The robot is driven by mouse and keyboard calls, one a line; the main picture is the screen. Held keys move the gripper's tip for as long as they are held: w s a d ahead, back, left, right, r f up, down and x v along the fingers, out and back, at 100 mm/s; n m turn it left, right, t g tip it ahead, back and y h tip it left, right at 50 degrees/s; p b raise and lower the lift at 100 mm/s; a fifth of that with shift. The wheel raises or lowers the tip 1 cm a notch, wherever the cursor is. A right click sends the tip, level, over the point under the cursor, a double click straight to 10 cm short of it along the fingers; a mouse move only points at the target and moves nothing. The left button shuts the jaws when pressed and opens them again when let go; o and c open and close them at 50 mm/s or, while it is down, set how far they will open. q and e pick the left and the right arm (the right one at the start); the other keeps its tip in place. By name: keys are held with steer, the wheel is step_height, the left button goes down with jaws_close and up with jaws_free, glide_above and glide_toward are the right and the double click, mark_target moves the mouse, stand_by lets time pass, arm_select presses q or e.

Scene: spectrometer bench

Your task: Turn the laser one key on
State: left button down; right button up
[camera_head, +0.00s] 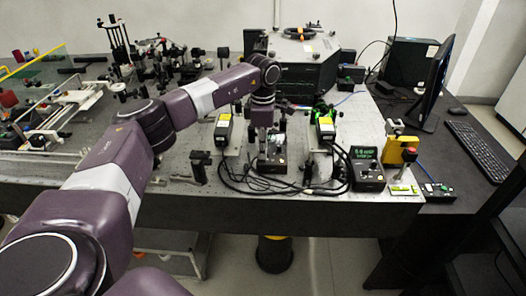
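Two black laser heads with yellow labels stand on the optical bench (183,186): a left one (223,130) and a right one (325,128). A dark control box (273,164) sits between them, and another control box with a lit green display (366,168) is to the right. I cannot tell which is laser one's, and no key can be made out. My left arm reaches across from the left and bends down at the wrist. My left gripper (268,143) points down just above the middle control box and hides part of it. Its fingers are too small to read. My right gripper is not in view.
Black cables (262,187) loop along the bench's front edge. A yellow device with a red button (402,150) and a small black box (437,191) are at right. A monitor (436,82) and keyboard (476,150) stand farther right. A large dark instrument (303,62) is behind.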

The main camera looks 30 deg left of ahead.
arm_select(q)
steer(key=shift+w+r, duration=0.1)
steer(key=shift+r, duration=0.05)
stand_by(0.3)
steer(key=c, duration=2.2)
jaws_free()
steer(key=shift+o, duration=0.2)
step_height(320, 180, up, 12)
